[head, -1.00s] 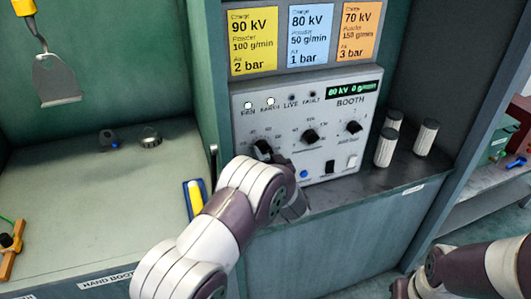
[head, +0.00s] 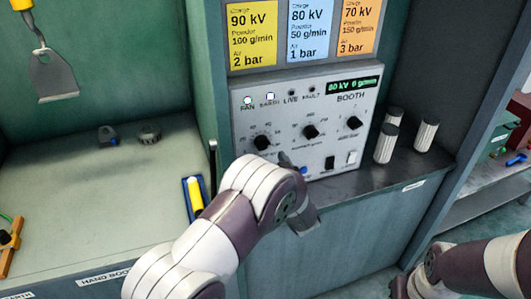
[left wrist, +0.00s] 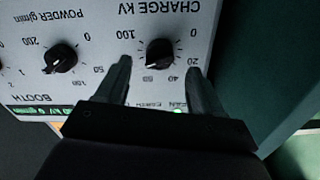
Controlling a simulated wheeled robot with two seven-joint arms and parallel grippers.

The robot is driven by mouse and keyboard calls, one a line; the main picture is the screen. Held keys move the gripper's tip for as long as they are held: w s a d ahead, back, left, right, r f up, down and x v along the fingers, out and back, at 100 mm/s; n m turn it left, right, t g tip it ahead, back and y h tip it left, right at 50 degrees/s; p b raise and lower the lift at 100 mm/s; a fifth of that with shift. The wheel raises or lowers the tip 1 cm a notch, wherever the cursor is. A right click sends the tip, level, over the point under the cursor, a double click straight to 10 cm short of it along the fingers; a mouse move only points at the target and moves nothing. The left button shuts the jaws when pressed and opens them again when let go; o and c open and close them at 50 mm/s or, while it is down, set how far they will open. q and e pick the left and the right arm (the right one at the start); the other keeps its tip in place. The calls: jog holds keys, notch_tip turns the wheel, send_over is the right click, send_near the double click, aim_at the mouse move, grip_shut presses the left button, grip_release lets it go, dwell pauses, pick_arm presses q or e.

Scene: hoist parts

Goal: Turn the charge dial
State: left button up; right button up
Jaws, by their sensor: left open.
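The charge dial (head: 262,143) is a black knob at the lower left of the grey booth panel (head: 325,93). In the left wrist view, the charge dial (left wrist: 160,52) appears upside down under the label CHARGE KV, with its scale around it. My left gripper (left wrist: 158,70) is open, with one finger on each side of the dial in that view. It looks apart from the knob, and nothing is between the fingers. In the head view my left forearm hides most of this gripper. The panel display (head: 352,87) reads 80 kV. My right arm shows at the lower right, but its fingers do not.
The powder dial (head: 310,132) and another dial (head: 354,123) sit right of the charge dial. Below are a black switch (head: 330,163) and a blue button (head: 303,170). Several ribbed white cylinders (head: 386,143) stand right of the panel. Yellow, blue and orange cards hang above.

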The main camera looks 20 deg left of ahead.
pick_arm(q)
jog(key=v, duration=0.7)
jog(key=shift+s+d+b, duration=0.2)
jog(key=shift+s+b, duration=0.1)
jog(key=shift+b, duration=0.05)
